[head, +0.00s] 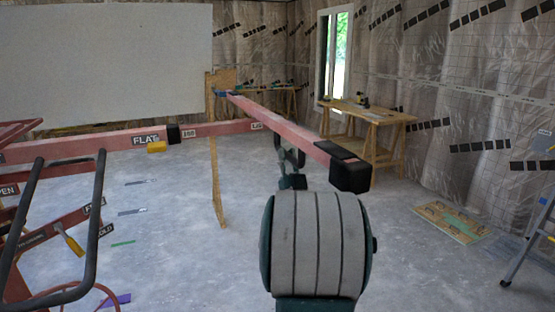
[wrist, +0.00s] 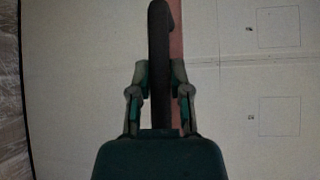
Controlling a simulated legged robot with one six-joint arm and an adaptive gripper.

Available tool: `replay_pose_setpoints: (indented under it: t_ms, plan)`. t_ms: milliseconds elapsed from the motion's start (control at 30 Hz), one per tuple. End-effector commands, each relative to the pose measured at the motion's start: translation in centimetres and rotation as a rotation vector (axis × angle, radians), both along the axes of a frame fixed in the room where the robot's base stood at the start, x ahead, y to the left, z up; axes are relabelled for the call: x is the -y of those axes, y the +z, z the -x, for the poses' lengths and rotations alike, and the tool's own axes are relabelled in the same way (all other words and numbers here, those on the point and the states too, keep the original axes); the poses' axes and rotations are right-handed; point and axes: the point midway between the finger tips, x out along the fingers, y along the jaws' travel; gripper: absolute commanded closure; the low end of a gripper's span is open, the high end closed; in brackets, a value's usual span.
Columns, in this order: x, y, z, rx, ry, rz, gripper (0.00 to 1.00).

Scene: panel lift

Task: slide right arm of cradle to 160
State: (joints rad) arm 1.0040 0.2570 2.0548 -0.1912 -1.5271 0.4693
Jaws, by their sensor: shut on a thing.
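The red cradle of the panel lift spans the head view. Its crossbar (head: 80,145) carries a FLAT label, a black collar (head: 173,133), a small label (head: 189,132) that seems to read 160, and an LG label (head: 257,126) farther right.
A yellow block (head: 157,147) hangs under the crossbar. Black tubing (head: 97,190) of the lift is at left. A wooden workbench (head: 368,115) stands behind the right arm. A stepladder (head: 530,235) is at the right edge. The middle floor is largely clear.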

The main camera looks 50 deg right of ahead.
Motion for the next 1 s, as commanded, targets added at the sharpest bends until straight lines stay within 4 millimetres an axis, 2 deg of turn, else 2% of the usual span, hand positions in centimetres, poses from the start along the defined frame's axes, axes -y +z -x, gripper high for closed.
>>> replay_pose_setpoints:
  t_ms: [267, 300, 367, 400, 767, 867, 1000]
  plan:
    - [0.0, 0.1, 0.0, 0.001, -0.002, 0.001, 1.00]
    - [0.0, 0.1, 0.0, 0.001, -0.002, 0.001, 0.71]
    - [0.0, 0.1, 0.0, 0.001, -0.002, 0.000, 0.44]
    - [0.0, 0.1, 0.0, 0.001, -0.002, 0.000, 0.40]
    - [0.0, -0.1, 0.1, 0.000, -0.001, -0.002, 0.40]
    - [-0.4, -0.7, 0.5, -0.001, -0.002, -0.001, 0.40]
    - [-1.5, -2.4, 1.8, -0.002, -0.003, -0.004, 0.40]
